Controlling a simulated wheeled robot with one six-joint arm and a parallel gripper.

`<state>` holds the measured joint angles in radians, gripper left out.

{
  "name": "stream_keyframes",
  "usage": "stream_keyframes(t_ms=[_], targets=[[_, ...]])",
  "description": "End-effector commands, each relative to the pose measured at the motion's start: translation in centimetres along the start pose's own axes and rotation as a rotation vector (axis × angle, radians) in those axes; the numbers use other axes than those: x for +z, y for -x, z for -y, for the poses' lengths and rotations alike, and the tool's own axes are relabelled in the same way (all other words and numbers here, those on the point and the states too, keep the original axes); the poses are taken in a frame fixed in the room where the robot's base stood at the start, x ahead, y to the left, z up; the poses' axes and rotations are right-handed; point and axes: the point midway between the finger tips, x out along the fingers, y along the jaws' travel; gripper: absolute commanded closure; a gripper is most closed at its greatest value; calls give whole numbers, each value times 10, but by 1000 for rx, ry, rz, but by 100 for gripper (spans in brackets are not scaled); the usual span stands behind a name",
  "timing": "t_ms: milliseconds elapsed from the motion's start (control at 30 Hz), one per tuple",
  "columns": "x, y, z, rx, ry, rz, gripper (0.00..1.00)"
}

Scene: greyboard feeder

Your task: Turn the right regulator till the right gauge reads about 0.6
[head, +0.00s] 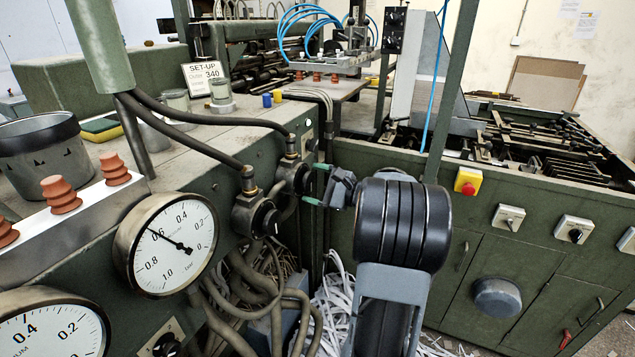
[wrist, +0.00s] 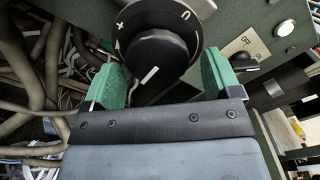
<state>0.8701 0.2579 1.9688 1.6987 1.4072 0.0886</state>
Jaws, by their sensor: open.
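The right gauge (head: 172,262) is a round white dial in the head view. Its needle points up and left, close to the 0.6 mark. The right regulator (head: 290,178) sits on the green panel, partly hidden by the pipes and my gripper. Its black knob (wrist: 158,62) shows in the wrist view, with a white pointer line slanting toward lower left and a plus sign on the collar. My gripper (head: 315,184) is open in front of it. Its green fingers stand on either side of the knob in the wrist view, with gaps visible between them and it.
Another regulator (head: 262,216) stands to the left, close to my gripper. The left gauge (head: 50,335) is cut off at the lower left. Thick hoses (head: 265,290) hang below the regulators. An OFF-marked switch (wrist: 243,60) lies right of the knob.

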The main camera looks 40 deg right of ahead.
Motion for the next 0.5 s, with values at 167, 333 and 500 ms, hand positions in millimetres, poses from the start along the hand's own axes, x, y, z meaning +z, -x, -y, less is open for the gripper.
stream_keyframes(t_ms=[167, 333, 500], targets=[[-1, 25, 0, -3, 0, -3, 17], [-1, 61, 1, -5, 0, -3, 17], [-1, 94, 1, -5, 0, -3, 17]])
